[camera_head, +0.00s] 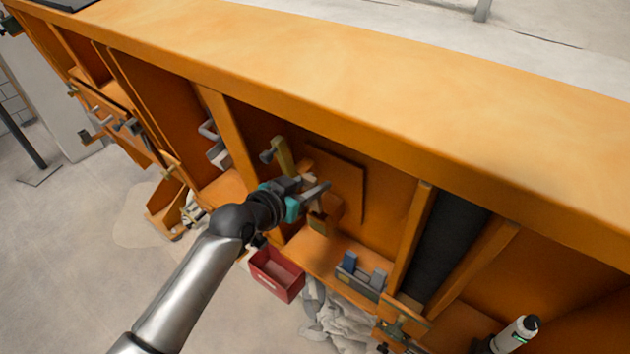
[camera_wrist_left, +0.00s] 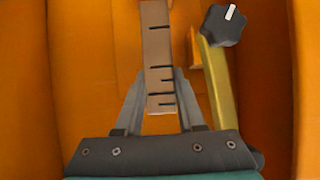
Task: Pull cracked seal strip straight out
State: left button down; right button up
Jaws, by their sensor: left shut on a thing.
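The cracked seal strip (camera_wrist_left: 158,55) is a flat tan-brown strip with several dark cracks along one edge. In the left wrist view it runs upright from the top edge down between my fingers. My left gripper (camera_wrist_left: 160,98) is shut on its lower end, one finger on each side. In the head view my left gripper (camera_head: 316,192) reaches into an orange bay. The strip is hard to make out there, largely hidden by the gripper. Its far end is out of the wrist view. My right gripper is not in view.
A yellow lever (camera_wrist_left: 214,80) with a dark lobed knob (camera_wrist_left: 223,25) stands close right of the strip. A red bin (camera_head: 277,275) hangs below the bay. A grey-blue block fixture (camera_head: 360,275) sits on the bay's ledge. Orange dividers (camera_head: 228,135) flank the bay.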

pick_arm(q)
jog(key=s+a, duration=0.4)
jog(key=s, duration=0.2)
jog(key=shift+a, duration=0.15)
dwell(0.3)
